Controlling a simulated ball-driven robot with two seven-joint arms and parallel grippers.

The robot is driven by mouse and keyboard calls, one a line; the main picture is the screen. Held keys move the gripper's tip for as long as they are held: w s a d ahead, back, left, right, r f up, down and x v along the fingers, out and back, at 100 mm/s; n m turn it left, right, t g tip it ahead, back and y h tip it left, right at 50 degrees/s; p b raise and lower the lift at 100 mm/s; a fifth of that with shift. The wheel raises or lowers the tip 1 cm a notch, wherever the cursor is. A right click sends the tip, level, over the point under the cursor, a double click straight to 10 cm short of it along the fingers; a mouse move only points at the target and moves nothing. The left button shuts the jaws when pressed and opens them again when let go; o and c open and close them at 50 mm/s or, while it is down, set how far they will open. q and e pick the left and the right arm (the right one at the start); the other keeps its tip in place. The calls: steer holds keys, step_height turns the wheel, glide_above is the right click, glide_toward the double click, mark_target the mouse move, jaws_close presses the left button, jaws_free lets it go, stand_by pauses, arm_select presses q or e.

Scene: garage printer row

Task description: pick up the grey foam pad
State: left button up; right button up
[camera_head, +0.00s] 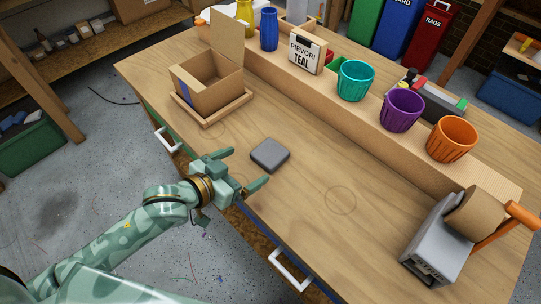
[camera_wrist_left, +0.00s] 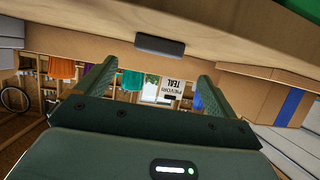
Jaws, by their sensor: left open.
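The grey foam pad (camera_head: 270,154) is a small flat rounded square lying on the wooden workbench (camera_head: 300,205), near its front edge. It also shows in the left wrist view (camera_wrist_left: 160,46) as a dark grey slab, ahead of the fingers and beyond their tips. My left gripper (camera_head: 246,168) is open and empty at the bench's front edge, just short of the pad, with its fingers apart on either side of the line to it. In the left wrist view the two fingers (camera_wrist_left: 158,72) stand wide apart with nothing between them. My right gripper is not in view.
An open cardboard box (camera_head: 207,86) sits in a wooden tray left of the pad. Teal (camera_head: 355,82), purple (camera_head: 402,112) and orange (camera_head: 451,140) pots stand on a raised ledge behind. A grey machine with a brown roll (camera_head: 440,240) stands right. Bench around the pad is clear.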

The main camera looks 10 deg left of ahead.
mark_target(267, 155)
arm_select(q)
steer(key=b+x, duration=0.1)
steer(key=x, duration=0.2)
steer(key=b+x, duration=0.2)
steer(key=x, duration=0.3)
steer(key=shift+d, duration=0.1)
steer(key=shift+w+b, duration=0.1)
steer(key=shift+b, duration=0.2)
steer(key=shift+r, duration=0.1)
steer(key=c, duration=1)
